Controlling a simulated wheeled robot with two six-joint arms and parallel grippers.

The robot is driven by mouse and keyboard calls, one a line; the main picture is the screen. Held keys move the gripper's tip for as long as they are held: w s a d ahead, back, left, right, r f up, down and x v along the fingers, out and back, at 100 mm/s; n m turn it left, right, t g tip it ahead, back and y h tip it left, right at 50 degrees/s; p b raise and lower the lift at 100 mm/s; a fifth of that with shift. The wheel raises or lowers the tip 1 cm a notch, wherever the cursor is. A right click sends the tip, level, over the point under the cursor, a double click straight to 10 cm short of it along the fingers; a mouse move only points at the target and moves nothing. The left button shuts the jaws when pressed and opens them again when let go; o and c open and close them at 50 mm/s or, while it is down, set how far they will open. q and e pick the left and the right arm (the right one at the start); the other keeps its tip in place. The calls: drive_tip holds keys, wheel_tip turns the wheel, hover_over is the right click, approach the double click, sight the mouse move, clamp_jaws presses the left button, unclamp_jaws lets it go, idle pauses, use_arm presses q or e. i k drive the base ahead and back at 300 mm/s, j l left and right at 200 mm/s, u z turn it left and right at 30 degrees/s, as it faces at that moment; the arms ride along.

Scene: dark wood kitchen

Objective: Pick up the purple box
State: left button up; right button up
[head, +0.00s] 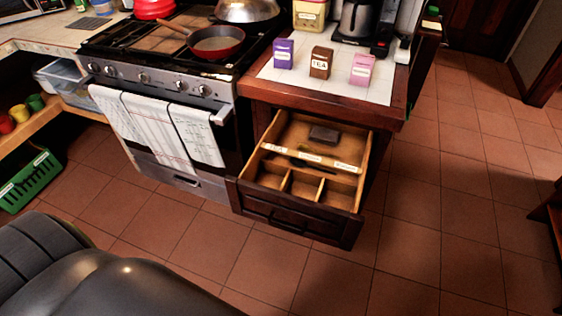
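The purple box (284,54) stands upright on the white tiled counter top, at the left of a row of three small boxes. A brown box marked TEA (321,62) stands to its right, and a pink box (361,70) stands further right. The boxes are apart from each other. Neither of my grippers shows in the head view.
Below the boxes a wooden drawer (296,223) stands open, with compartments and a dark block (324,134) inside. The stove (160,85) with a red pan (215,43) is at left. A kettle (356,20) stands behind the boxes. The tiled floor (440,200) at right is clear.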

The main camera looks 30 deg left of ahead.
sight(283, 48)
drive_tip(key=j+u, duration=0.1)
drive_tip(key=u, duration=0.6)
drive_tip(key=i, duration=0.05)
